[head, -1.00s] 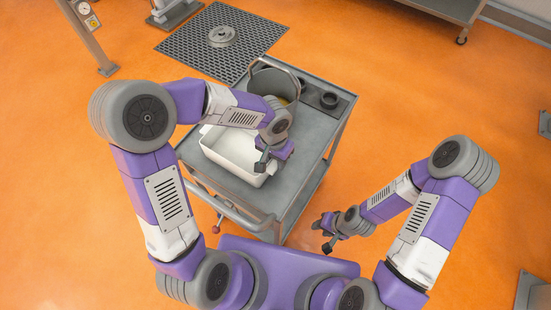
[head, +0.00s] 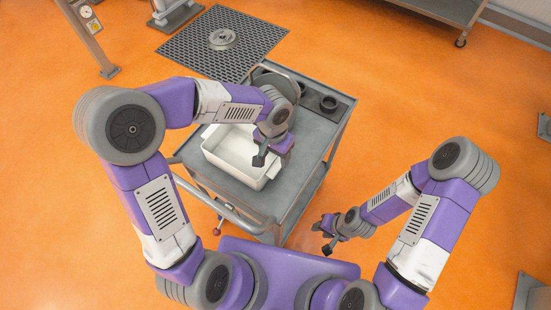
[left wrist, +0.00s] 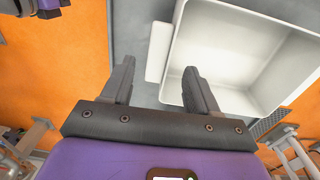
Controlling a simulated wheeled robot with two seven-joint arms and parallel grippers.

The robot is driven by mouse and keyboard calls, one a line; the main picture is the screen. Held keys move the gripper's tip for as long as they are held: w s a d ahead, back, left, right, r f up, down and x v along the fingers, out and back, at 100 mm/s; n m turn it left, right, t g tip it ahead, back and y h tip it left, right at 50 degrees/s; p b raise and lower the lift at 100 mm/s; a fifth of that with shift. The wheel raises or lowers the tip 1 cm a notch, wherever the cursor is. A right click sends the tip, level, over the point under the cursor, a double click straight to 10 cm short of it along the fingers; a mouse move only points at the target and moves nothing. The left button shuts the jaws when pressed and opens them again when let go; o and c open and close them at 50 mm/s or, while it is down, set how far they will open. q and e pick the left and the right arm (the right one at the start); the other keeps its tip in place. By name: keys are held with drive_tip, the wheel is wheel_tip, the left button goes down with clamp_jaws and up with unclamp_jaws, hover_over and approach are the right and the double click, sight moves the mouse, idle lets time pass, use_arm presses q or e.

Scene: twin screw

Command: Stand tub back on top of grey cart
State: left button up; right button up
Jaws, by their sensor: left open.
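The white tub (head: 232,166) sits upright on the top of the grey cart (head: 309,152), towards its near left part. The tub also shows in the left wrist view (left wrist: 236,50), with a flat lip along one side. My left gripper (head: 261,158) is above the tub's right side in the head view and covers part of it. In the left wrist view its two fingers (left wrist: 158,88) are spread with nothing between them, near the tub's lip. My right gripper (head: 325,233) hangs over the floor to the right of the cart; its fingers look apart and empty.
The cart's handle (head: 222,207) is at the near left. A dark floor grate (head: 205,48) lies beyond the cart.

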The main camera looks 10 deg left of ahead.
use_arm(q)
wheel_tip(320, 180, up, 7)
drive_tip(key=p, duration=0.1)
drive_tip(key=shift+a, duration=0.15)
drive_tip(key=shift+f, duration=0.1)
idle(0.4)
